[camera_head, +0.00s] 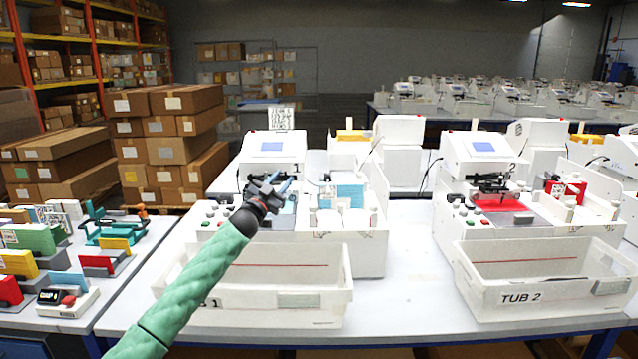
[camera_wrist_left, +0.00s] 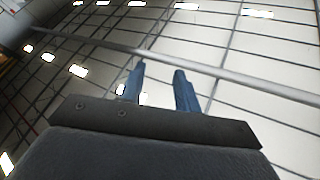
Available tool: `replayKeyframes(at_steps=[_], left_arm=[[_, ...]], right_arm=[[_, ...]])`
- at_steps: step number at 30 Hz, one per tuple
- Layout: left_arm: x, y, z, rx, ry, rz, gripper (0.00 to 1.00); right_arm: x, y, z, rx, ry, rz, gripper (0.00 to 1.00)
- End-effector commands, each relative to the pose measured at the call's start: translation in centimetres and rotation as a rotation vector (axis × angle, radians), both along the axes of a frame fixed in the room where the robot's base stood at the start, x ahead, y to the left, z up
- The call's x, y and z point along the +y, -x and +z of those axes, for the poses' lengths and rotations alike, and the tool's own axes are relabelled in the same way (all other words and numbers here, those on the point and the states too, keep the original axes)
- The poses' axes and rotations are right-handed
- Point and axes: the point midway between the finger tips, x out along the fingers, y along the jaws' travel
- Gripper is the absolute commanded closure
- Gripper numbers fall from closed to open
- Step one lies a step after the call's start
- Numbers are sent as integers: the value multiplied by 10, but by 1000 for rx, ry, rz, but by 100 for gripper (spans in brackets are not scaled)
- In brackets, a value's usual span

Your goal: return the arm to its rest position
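My left arm, in a green sleeve (camera_head: 190,290), comes up from the bottom of the head view. My left gripper (camera_head: 282,186) is raised in front of plotter 1 (camera_head: 275,150) and covers part of its bed. In the left wrist view the two blue fingers (camera_wrist_left: 159,75) stand apart with nothing between them, and the ceiling lies beyond them. My right gripper is in neither view.
Tub 1 (camera_head: 320,306) and tub 2 (camera_head: 535,294) stand at the table's front. Plotter 2 (camera_head: 478,150) stands to the right, with red on its bed. A left side table holds coloured blocks and a red-button box (camera_head: 68,301). Cardboard boxes (camera_head: 180,150) are stacked behind.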

Motion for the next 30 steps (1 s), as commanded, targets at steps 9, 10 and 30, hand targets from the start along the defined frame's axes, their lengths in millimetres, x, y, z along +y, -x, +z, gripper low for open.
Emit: replayKeyframes(at_steps=[9,10,30], left_arm=[[20,-17,-16,123,-75,185,68],[21,-17,-17,138,-84,206,68],[33,140,-14,653,-236,561,68]], right_arm=[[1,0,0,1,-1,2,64],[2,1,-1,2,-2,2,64],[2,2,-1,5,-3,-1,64]])
